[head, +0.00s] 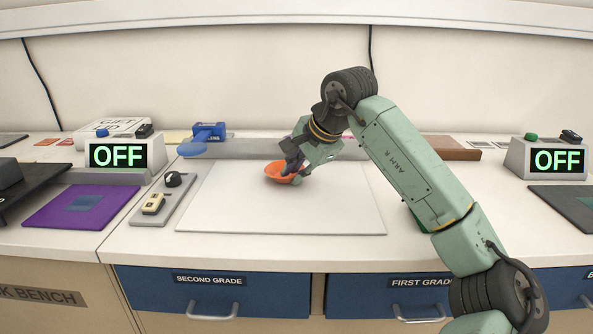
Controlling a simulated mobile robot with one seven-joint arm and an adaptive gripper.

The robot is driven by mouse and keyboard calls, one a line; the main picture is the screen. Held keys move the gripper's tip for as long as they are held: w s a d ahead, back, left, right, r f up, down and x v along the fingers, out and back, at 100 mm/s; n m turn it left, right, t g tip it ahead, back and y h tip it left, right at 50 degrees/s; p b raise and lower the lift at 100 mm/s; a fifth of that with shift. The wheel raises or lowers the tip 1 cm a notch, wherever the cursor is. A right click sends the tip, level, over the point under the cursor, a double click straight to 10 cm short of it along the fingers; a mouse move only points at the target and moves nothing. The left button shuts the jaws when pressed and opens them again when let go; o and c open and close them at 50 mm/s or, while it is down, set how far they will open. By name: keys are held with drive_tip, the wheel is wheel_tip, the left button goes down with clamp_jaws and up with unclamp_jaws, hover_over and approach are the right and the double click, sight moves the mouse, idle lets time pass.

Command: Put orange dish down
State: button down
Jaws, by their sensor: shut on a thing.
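The orange dish (275,174) is a small shallow bowl over the back middle of the white board on the bench. My gripper (292,174) is shut on the dish at its right side. The dish looks close to upright. Whether its underside touches the white board (330,216) or hangs just above it I cannot tell. The gripper hides part of the dish's right side.
A grey panel with a knob and switch (152,205) lies left of the board, with a purple mat (65,218) beyond. A blue tool (208,132) lies behind. Two boxes read OFF, left (118,156) and right (557,160). The board's front is clear.

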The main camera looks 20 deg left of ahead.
drive_tip(key=shift+f, duration=0.1)
drive_tip(key=c, duration=1.9)
unclamp_jaws()
drive_tip(key=shift+r, duration=0.25)
drive_tip(key=v, duration=1.2)
drive_tip(key=shift+f, duration=0.15)
